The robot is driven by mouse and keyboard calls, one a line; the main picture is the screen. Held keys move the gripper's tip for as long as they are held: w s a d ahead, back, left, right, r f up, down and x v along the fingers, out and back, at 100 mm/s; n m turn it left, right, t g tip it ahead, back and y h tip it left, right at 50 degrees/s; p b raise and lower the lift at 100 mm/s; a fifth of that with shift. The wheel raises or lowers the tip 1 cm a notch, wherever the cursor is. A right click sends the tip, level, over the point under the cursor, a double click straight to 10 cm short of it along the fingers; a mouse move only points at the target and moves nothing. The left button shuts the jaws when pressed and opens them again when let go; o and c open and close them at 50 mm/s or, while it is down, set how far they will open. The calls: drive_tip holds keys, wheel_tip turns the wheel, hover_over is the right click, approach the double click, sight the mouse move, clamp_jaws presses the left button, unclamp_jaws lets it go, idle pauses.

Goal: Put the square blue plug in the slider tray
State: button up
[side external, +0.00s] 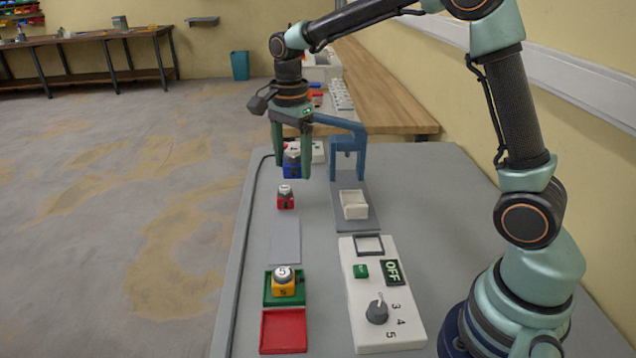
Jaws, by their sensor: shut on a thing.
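My gripper (291,172) points down over the far part of the grey table and is shut on the blue plug (292,171). The plug has a white-and-dark top and hangs between the two green fingers. Whether its underside is clear of the table is hard to tell. The slider tray (355,211) appears to be the small white open box on a grey track, in front of the blue arch (347,150). It lies nearer the camera and right of my gripper, and looks empty.
A red plug (285,202) stands just in front of my gripper. A yellow plug (284,288) sits in a green tray (270,298); an empty red tray (283,331) lies nearer. A white control panel (365,330) has a knob and "OFF" display. A white box (318,153) stands behind the gripper.

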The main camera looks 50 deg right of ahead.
drive_tip(key=d+f, duration=0.3)
drive_tip(key=d, duration=0.3)
drive_tip(key=s+d+f, duration=0.1)
drive_tip(key=d+f, duration=0.2)
drive_tip(key=d, duration=0.3)
drive_tip(key=d+f, duration=0.4)
drive_tip(key=d, duration=0.3)
drive_tip(key=shift+s, duration=0.25)
drive_tip(key=shift+d+f, duration=0.15)
drive_tip(key=shift+f, duration=2.75)
